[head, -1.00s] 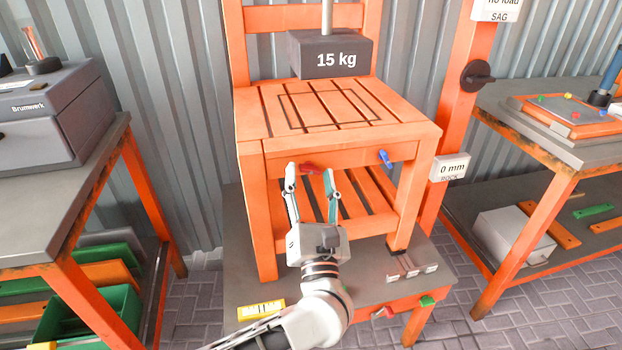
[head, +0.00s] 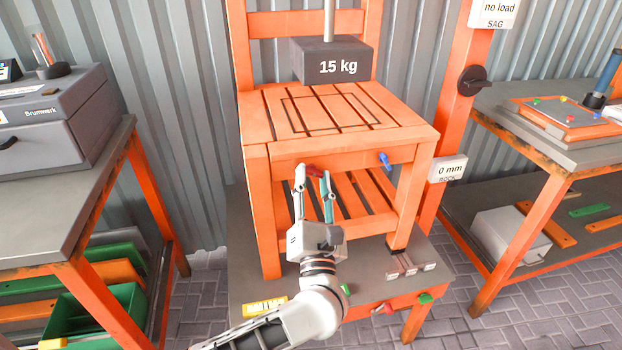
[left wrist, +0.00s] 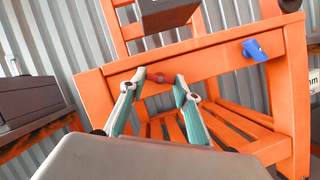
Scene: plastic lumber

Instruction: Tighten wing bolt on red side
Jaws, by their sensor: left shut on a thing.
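An orange slatted chair (head: 352,152) stands on a grey-topped bench. On its front rail are a red wing bolt (head: 315,171) on the left and a blue wing bolt (head: 385,160) on the right. My left gripper (head: 311,173) reaches up to the rail and is shut on the red wing bolt. In the left wrist view, the red wing bolt (left wrist: 152,88) shows between the two fingertips (left wrist: 161,78), and the blue wing bolt (left wrist: 254,50) sits well to the right. The fingers partly cover the red bolt. My right gripper is not in view.
A dark 15 kg weight (head: 335,62) hangs above the seat on a rod. An orange post (head: 448,120) with a 0 mm sign (head: 448,169) stands right of the chair. A yellow level (head: 265,307) lies on the bench (head: 245,240) near my arm.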

